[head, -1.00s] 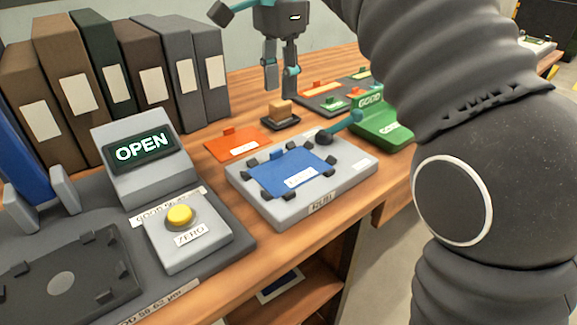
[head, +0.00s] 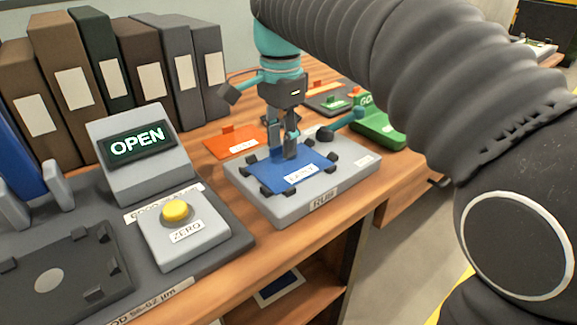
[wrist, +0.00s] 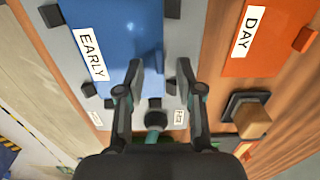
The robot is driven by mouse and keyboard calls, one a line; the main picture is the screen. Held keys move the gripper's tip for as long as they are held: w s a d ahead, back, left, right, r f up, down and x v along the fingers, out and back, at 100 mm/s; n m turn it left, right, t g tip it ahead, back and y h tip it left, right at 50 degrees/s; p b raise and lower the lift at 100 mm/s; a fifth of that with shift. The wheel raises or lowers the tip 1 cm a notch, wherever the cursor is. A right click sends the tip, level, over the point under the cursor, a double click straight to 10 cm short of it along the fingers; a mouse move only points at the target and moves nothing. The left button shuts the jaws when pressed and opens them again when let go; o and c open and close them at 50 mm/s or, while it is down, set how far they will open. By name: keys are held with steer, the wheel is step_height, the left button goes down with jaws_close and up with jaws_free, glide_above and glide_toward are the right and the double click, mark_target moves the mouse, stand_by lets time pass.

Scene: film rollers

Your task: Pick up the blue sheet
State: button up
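The blue sheet (head: 310,176) lies flat on a grey plate (head: 262,209) with black clips around its edge. It has a white label, which reads EARLY in the wrist view (wrist: 120,30). My gripper (head: 281,152) points down over the sheet's back-left part, its fingertips close above or at it; I cannot tell whether they touch. In the wrist view my gripper (wrist: 159,68) is open, with a clear gap between its fingers beside the sheet's edge. The fingers hide part of the sheet in the head view.
A teal-handled lever (head: 343,124) stands at the plate's back right. An orange sheet (head: 232,141) marked DAY lies behind it. A green holder (head: 378,128) is right. An OPEN sign (head: 138,143), a yellow button (head: 176,211) and several binders (head: 105,75) are left.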

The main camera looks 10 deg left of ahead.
steer(key=shift+f, duration=0.15)
jaws_close()
steer(key=shift+r, duration=0.55)
steer(key=r, duration=0.2)
steer(key=d+r+p, duration=0.1)
steer(key=shift+w+r, duration=0.1)
steer(key=shift+r, duration=0.3)
steer(key=d+r, duration=0.6)
steer(key=d, duration=0.4)
steer(key=shift+d+p, duration=0.35)
